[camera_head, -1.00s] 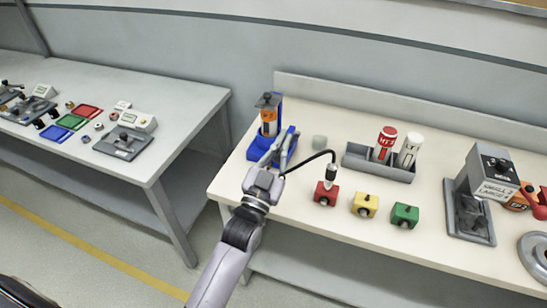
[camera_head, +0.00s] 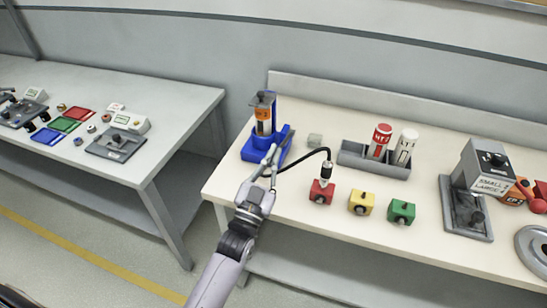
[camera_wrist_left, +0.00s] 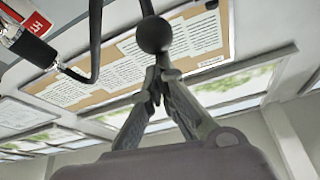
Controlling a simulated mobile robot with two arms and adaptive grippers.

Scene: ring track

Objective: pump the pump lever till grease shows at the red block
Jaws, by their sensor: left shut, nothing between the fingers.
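The blue pump (camera_head: 250,152), with an orange-labelled cylinder (camera_head: 263,114), stands at the left end of the bench. A black hose (camera_head: 303,158) arches to a nozzle (camera_head: 326,172) on the red block (camera_head: 318,195). No grease can be made out at this block. My left gripper (camera_head: 271,156) is shut and empty in front of the pump. In the left wrist view, the black ball knob of the pump lever (camera_wrist_left: 153,34) is just beyond the closed fingertips (camera_wrist_left: 160,75); I cannot tell whether they touch. My right gripper is out of view.
A yellow block (camera_head: 361,204) and a green block (camera_head: 401,212) stand right of the red one. A grey tray (camera_head: 352,156) holds a red and a white cartridge. A small grey cube (camera_head: 315,140) sits behind the hose. A grey device (camera_head: 480,175) stands farther right.

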